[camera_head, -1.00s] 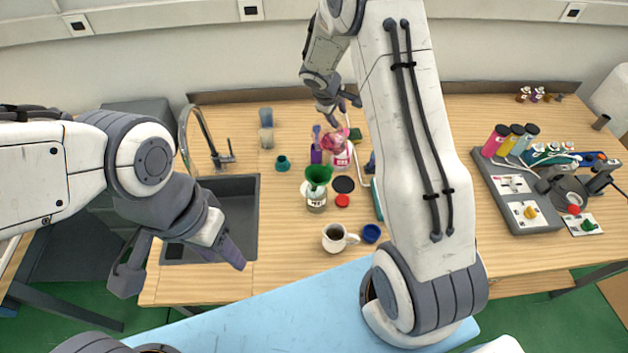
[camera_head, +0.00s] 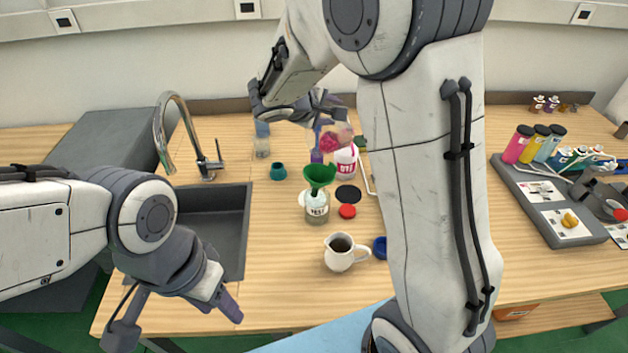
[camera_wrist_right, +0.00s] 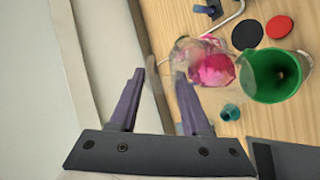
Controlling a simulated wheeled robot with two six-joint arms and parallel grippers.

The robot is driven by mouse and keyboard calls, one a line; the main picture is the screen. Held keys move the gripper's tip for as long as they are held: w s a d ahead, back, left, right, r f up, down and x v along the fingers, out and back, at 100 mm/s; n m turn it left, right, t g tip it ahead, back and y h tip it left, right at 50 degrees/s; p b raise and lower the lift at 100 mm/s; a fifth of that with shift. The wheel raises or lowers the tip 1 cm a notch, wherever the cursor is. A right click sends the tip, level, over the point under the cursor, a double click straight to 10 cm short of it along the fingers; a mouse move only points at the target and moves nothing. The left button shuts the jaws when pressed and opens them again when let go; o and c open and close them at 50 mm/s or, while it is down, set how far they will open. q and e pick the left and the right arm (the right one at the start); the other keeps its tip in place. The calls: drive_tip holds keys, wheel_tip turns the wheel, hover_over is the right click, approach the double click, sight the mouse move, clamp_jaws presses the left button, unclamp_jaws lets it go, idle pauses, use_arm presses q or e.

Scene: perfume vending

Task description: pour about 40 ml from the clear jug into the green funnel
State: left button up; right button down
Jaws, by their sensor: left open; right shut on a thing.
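The green funnel (camera_head: 319,174) sits in the neck of a clear bottle labelled TEST (camera_head: 317,210). In the right wrist view the funnel (camera_wrist_right: 276,76) is at the right. My right gripper (camera_head: 323,106) is shut on the clear jug (camera_head: 337,134), which it holds above the table behind the funnel. The jug (camera_wrist_right: 207,64) looks faint; pink shows in or through it, and I cannot tell which. The purple fingers of the right gripper (camera_wrist_right: 160,88) show at the lower middle there. My left gripper (camera_head: 224,293) is open and empty, in front of the sink.
A white pitcher (camera_head: 343,254) with dark contents stands in front of the bottle. A red cap (camera_head: 347,211), a black disc (camera_head: 348,193) and a teal cup (camera_head: 278,171) lie nearby. The sink (camera_head: 216,235) and tap (camera_head: 172,130) are left. A device (camera_head: 560,205) with coloured bottles stands right.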

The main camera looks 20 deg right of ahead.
drive_tip(key=shift+s+a+f+t+h+b, duration=0.4)
drive_tip(key=shift+a+h+b, duration=0.25)
drive_tip(key=shift+b, duration=0.9)
drive_tip(key=shift+d+r, duration=0.2)
drive_tip(key=shift+w, duration=0.1)
drive_tip(key=shift+w+d+f, duration=0.1)
drive_tip(key=shift+d, duration=0.1)
drive_tip(key=shift+a+f+t+h+b, duration=0.1)
drive_tip(key=shift+a+t+h+b, duration=0.25)
drive_tip(key=shift+b, duration=0.4)
idle(1.2)
